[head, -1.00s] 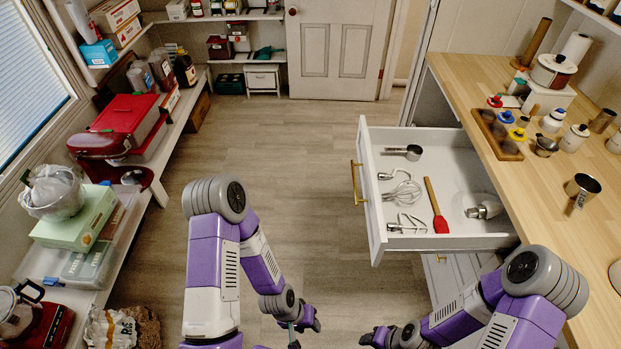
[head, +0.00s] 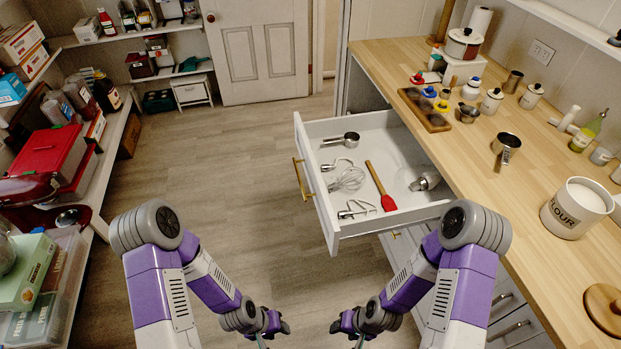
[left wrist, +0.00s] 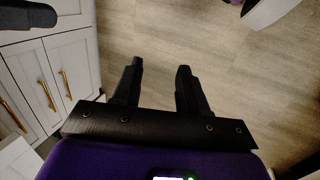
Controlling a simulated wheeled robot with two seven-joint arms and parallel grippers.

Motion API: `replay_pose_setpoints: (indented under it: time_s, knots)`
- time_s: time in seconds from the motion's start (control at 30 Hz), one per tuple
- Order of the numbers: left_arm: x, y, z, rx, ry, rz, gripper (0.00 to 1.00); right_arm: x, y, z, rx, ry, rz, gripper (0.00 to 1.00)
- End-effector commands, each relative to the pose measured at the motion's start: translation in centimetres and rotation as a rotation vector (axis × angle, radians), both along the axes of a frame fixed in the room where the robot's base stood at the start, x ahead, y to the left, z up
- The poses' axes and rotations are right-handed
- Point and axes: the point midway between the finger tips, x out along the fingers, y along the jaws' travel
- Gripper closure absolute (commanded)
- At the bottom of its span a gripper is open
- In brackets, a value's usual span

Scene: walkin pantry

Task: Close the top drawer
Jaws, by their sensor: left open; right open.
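The top drawer (head: 334,236) is white and pulled far out from under the wooden counter, with a brass handle (head: 301,178) on its front. In it lie a measuring cup (head: 341,139), a whisk (head: 347,179), beater attachments, a red spatula (head: 380,187) and another metal utensil. My left gripper (head: 264,338) is low in front of me, apart from the drawer. In the left wrist view my left gripper (left wrist: 157,75) is open and empty, with bare floor beyond its fingers. My right gripper (head: 362,340) is low below the drawer, open and apart from it; its fingertips are partly cut off.
The wooden counter (head: 480,150) on the right holds jars, a pot and a flour canister (head: 576,208). Shelves with boxes and a red case (head: 45,160) line the left wall. The floor (head: 225,170) between them is clear. A white door (head: 258,50) stands at the back.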

Motion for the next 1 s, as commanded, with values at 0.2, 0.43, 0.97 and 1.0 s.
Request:
replay_pose_setpoints:
  time_s: [0.2, 0.43, 0.97, 1.0]
  knots:
    - [0.6, 0.5, -0.8, 0.003, 0.078, 0.082, 0.90, 0.0, 0.0, -0.1, 0.000, 0.000, 0.000, 0.47]
    - [3.9, 0.8, -2.0, -0.095, 0.424, 0.463, 1.00, 0.0, 0.0, -0.6, 0.000, 0.000, 0.000, 0.47]
    - [23.1, 1.4, 11.1, -1.021, 1.032, 0.991, 1.00, 0.0, 0.0, -1.6, 0.000, 0.000, 0.000, 0.47]
    - [24.0, 1.8, 12.1, -1.074, 1.047, 0.987, 1.00, 0.0, 0.0, -1.7, 0.000, 0.000, 0.000, 0.47]
